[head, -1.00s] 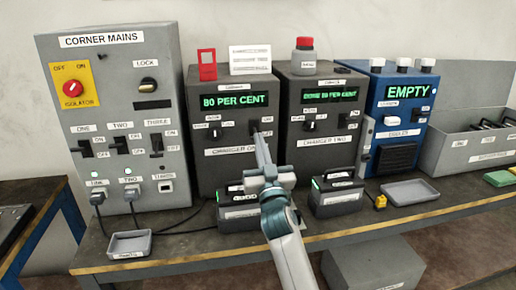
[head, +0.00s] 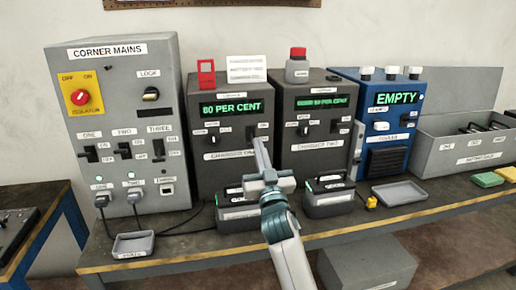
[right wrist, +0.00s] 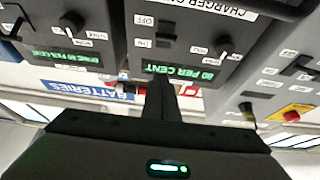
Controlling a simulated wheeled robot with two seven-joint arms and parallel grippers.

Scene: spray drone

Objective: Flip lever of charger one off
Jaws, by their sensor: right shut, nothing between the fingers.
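Charger one (head: 222,170) is the dark grey box with a green "80 PER CENT" display, left of charger two. It has a knob (head: 212,137) on the left and a dark lever (head: 252,131) on the right. In the right wrist view the lever (right wrist: 166,32) appears upside down beside OFF and ON labels. Which way it is set is hard to tell. My right gripper (head: 258,141) is shut and empty, its fingertips just in front of the lever and partly covering it. Contact cannot be made out. My left gripper is out of view.
Charger two (head: 318,155) stands right of charger one, and the corner mains cabinet (head: 125,60) stands left. Battery packs (head: 228,212) sit on the bench below the chargers. A small grey tray (head: 133,245) lies front left. A red tag and white card stand on top.

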